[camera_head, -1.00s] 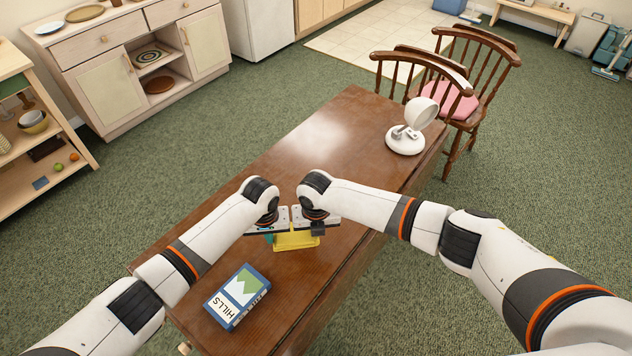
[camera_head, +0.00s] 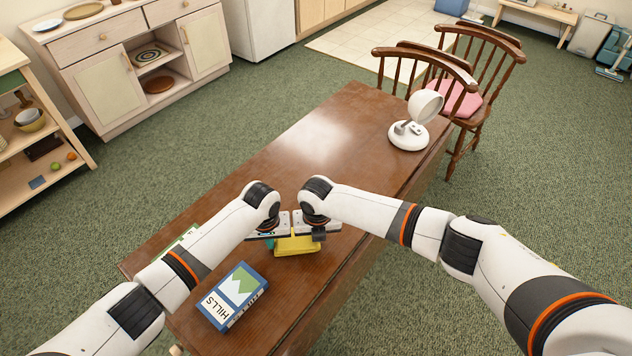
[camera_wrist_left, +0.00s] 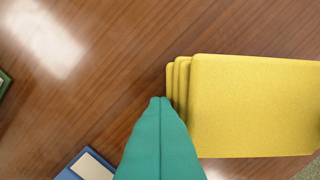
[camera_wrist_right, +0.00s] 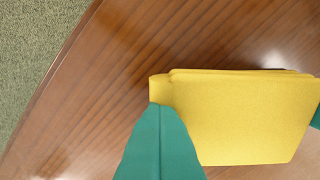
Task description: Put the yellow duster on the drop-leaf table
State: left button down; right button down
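The yellow duster (camera_head: 297,246) is a folded, layered pad. No cloth shows between either finger pair. The duster looks close above the tabletop or on it; I cannot tell whether it touches.
A blue book marked HILLS (camera_head: 233,297) lies on the table's near part. A green item (camera_head: 178,238) is partly hidden behind my left arm. A white lamp (camera_head: 409,135) stands at the far right, near wooden chairs (camera_head: 470,75). The tabletop between duster and lamp is clear.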

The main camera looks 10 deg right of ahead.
pick_arm(q)
jog(key=shift+d+r, duration=0.15)
jog(key=shift+d, duration=0.15)
pick_arm(e)
jog(key=shift+a+r, duration=0.2)
jog(key=shift+a, duration=0.1)
pick_arm(q)
jog(key=c, duration=1.8)
grip_release()
jog(key=shift+s+a, duration=0.1)
jog(key=shift+a, duration=0.45)
pick_arm(e)
jog(key=shift+d, duration=0.55)
